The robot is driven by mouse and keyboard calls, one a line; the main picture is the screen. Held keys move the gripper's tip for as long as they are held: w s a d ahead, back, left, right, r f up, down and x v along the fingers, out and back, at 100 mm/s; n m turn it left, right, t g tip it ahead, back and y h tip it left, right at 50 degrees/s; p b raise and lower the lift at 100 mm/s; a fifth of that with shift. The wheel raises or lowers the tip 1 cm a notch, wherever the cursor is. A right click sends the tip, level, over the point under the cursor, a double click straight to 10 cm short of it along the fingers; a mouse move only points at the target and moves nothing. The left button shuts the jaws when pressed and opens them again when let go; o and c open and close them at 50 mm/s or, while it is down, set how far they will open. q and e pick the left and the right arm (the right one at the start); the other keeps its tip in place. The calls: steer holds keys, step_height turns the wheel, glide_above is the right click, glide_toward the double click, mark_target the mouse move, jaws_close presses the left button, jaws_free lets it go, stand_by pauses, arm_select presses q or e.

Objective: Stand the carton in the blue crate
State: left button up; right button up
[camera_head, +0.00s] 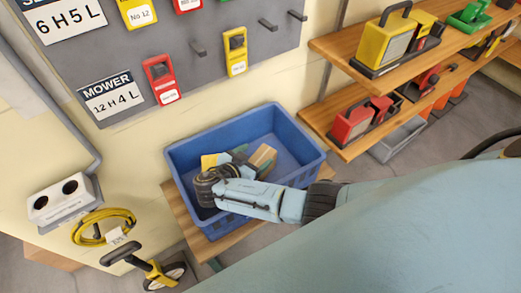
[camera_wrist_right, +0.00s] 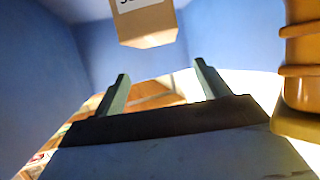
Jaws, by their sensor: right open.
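The blue crate (camera_head: 185,157) stands on a wooden surface; its blue wall also fills much of the right wrist view (camera_wrist_right: 45,75). The tan carton (camera_head: 264,156) is inside the crate, near the middle. In the right wrist view the carton (camera_wrist_right: 147,28), with a white label, is partly cut off at the top. My right gripper (camera_head: 238,160) reaches into the crate to the left of the carton. In the right wrist view its fingers (camera_wrist_right: 161,72) are apart with nothing between them, and a gap shows between them and the carton. My left gripper is not in view.
A yellow object (camera_head: 208,161) is in the crate on the other side of my gripper; a yellow object (camera_wrist_right: 300,60) is close at right in the wrist view. Shelves (camera_head: 345,125) with tools stand at right. A pegboard (camera_head: 205,60) hangs behind.

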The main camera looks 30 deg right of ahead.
steer(key=shift+v, duration=1.75)
